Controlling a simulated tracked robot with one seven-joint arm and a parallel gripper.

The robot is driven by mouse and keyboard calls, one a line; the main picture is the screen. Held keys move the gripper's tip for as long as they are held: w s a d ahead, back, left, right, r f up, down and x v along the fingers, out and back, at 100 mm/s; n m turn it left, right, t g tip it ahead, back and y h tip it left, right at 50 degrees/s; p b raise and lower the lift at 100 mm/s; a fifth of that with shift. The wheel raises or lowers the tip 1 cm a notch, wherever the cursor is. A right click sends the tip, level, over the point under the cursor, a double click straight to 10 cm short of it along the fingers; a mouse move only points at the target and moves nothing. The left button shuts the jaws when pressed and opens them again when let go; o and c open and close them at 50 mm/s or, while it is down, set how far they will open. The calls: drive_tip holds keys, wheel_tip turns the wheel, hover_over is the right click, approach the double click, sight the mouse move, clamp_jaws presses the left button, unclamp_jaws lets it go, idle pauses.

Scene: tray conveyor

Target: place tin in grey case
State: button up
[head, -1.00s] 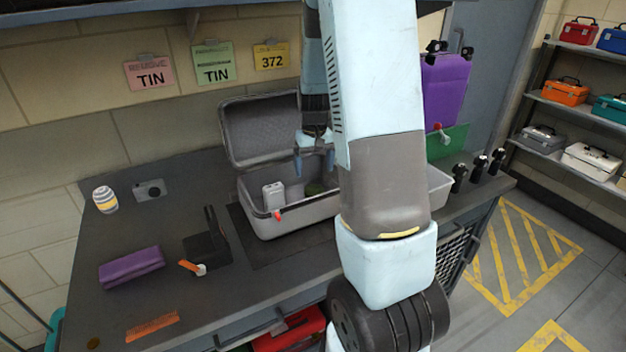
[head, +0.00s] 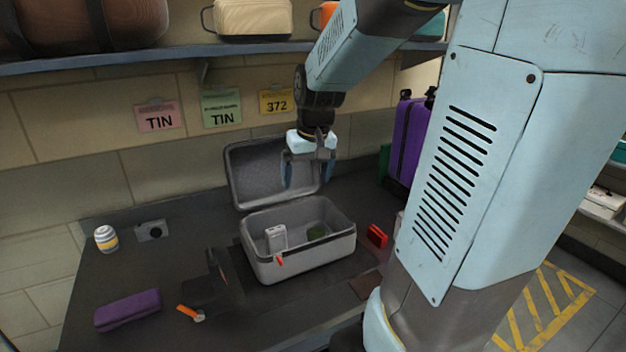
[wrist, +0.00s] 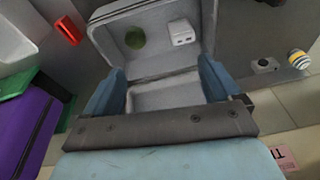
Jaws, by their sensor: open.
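The grey case (head: 305,266) stands open on the dark counter, its lid (head: 268,172) raised at the back. A small dark green round thing (head: 317,232), likely the tin, lies inside on the case floor; it also shows in the wrist view (wrist: 134,38). A white box-like item (head: 276,238) stands in the case to its left. My gripper (head: 308,180) is open and empty, above the back of the case in front of the lid. In the wrist view its fingers (wrist: 160,85) are spread with nothing between them.
A striped white-and-yellow can (head: 107,239), a camera (head: 152,231) and a purple pouch (head: 128,309) lie left on the counter. A black stand (head: 212,285) is left of the case. A red item (head: 376,237) and purple suitcase (head: 405,140) are right. A shelf (head: 180,55) hangs above.

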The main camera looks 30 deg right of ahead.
drive_tip(key=s+a+r+t, duration=0.1)
drive_tip(key=s+a+r, duration=0.2)
drive_tip(key=s, duration=0.4)
drive_tip(key=s+a+r+n+t, duration=0.1)
drive_tip(key=s+a+r+t, duration=0.1)
drive_tip(key=s, duration=0.5)
wheel_tip(320, 180, up, 2)
drive_tip(key=shift+s+a, duration=0.4)
drive_tip(key=shift+a, duration=0.15)
drive_tip(key=shift+c, duration=0.5)
